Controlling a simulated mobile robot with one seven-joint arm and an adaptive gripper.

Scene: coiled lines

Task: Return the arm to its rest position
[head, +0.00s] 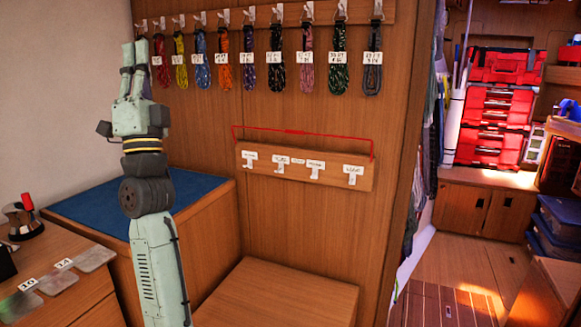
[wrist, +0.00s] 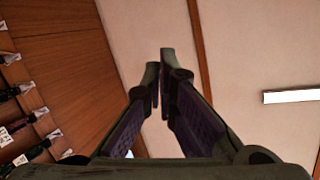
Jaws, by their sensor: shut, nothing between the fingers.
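My arm stands upright in the left part of the head view, with my gripper (head: 134,52) at its top, fingers pointing up. The fingertips are together and nothing shows between them. In the wrist view my gripper (wrist: 159,68) is shut and points toward the pale ceiling (wrist: 250,50). In the head view it is in front of the left end of the row of coiled lines (head: 222,70), covering part of the wall there. I cannot tell how far it is from the coils.
Several labelled coils hang from hooks on a wooden rail (head: 265,15). Below them is a lower hook board (head: 330,170) with empty hooks and a red outline above it. A blue-topped counter (head: 195,187), a wooden box (head: 280,290) and red cases (head: 495,110) stand around.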

